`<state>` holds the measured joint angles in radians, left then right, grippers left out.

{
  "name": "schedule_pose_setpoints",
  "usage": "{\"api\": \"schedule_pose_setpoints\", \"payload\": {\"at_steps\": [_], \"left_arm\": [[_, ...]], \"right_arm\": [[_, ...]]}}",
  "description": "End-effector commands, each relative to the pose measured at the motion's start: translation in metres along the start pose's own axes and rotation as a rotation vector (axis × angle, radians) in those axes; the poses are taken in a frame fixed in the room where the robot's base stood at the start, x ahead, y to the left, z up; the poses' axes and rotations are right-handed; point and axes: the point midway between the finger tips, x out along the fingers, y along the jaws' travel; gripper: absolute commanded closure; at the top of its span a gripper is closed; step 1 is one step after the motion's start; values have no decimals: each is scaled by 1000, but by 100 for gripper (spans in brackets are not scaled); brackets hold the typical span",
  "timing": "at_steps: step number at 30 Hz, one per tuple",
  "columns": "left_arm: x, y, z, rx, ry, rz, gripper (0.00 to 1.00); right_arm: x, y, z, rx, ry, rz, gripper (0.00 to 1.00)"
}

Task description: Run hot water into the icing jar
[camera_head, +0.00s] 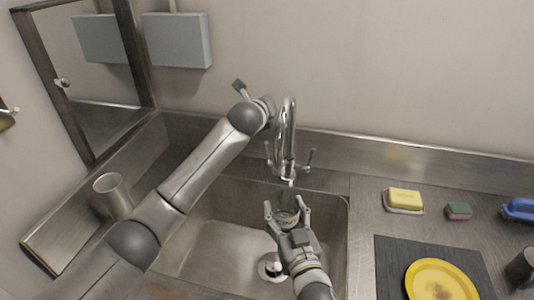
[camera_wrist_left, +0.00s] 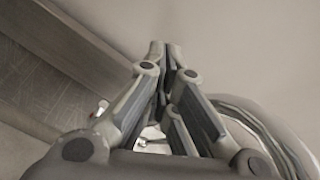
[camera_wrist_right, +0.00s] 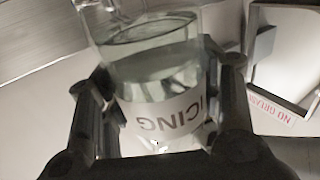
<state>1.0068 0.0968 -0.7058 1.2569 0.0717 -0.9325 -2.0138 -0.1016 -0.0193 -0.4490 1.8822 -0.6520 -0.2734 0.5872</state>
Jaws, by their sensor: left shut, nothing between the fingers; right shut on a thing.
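The glass icing jar (camera_wrist_right: 165,90) is upright-ish in my right gripper (camera_wrist_right: 165,110), its white label reading ICING. In the head view the jar (camera_head: 287,217) is over the sink basin, just below the tap spout (camera_head: 288,180). A line inside the jar looks like a liquid level, but I cannot be sure. The chrome tap (camera_head: 287,125) has a lever on each side; the right lever (camera_head: 309,158) shows clearly. My left gripper (camera_wrist_left: 168,50) is shut and empty.
The steel sink (camera_head: 215,255) has a drain (camera_head: 270,267). A metal cup (camera_head: 112,195) stands at left.

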Motion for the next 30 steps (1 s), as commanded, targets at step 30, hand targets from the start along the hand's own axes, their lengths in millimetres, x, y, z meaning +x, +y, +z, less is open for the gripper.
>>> {"api": "schedule_pose_setpoints", "payload": {"at_steps": [30], "left_arm": [[-84,114,-144,-985,134,-210,100]], "right_arm": [[0,0,-1,0,2,0,69]]}}
